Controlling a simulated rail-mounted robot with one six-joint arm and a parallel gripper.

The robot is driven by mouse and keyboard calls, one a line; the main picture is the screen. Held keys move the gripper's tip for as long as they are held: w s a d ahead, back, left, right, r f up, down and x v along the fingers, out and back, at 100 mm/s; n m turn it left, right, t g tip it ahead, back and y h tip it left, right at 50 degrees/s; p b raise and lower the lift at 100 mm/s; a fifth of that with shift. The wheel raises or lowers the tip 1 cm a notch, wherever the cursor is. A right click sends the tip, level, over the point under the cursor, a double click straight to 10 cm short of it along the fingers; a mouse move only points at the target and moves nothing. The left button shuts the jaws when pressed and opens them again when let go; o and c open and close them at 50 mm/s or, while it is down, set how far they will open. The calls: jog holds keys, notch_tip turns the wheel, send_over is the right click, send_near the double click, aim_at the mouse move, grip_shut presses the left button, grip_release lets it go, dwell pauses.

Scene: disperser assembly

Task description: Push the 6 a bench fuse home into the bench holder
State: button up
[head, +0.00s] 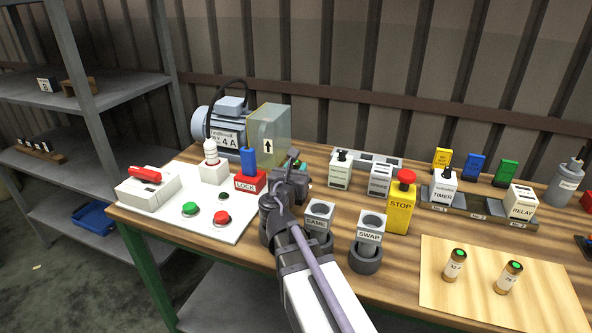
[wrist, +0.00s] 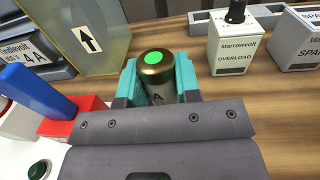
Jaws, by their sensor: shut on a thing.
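My gripper (head: 297,166) is over the bench, just right of the red LOCK block. In the wrist view its teal fingers (wrist: 158,82) are shut on a fuse (wrist: 154,68) with a brass cap and green dot. The fuse stands upright between them; its label shows only an "A", so its rating is unreadable. Its lower end is hidden by the gripper. No part is labelled bench holder. Square grey sockets marked SAME (head: 318,218) and SWAP (head: 370,228) stand nearer the front.
The red LOCK block (head: 249,183) with blue lever and a clear guard (head: 270,135) by the motor (head: 222,125) stand close left. The OVERLOAD unit (head: 340,170) is behind right. A yellow STOP box (head: 401,208) stands farther right.

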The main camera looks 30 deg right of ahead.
jog(key=shift+f+b, duration=0.9)
jog(key=shift+f, duration=0.1)
jog(key=shift+s+f, duration=0.15)
jog(key=shift+s+f+b, duration=0.15)
jog(key=shift+f+b, duration=0.05)
jog(key=shift+b, duration=0.35)
jog(key=shift+s+a+f, duration=0.1)
jog(key=shift+s, duration=0.2)
jog(key=shift+w+r+p, duration=0.2)
jog(key=shift+r+p, duration=0.35)
jog(key=shift+p, duration=0.05)
jog(key=shift+w+r+p, duration=0.2)
jog(key=shift+r+p, duration=0.3)
jog(key=shift+p, duration=0.1)
grip_shut()
jog(key=shift+w+r+p, duration=0.2)
jog(key=shift+p, duration=0.1)
jog(key=shift+f+b, duration=0.9)
jog(key=shift+f, duration=0.05)
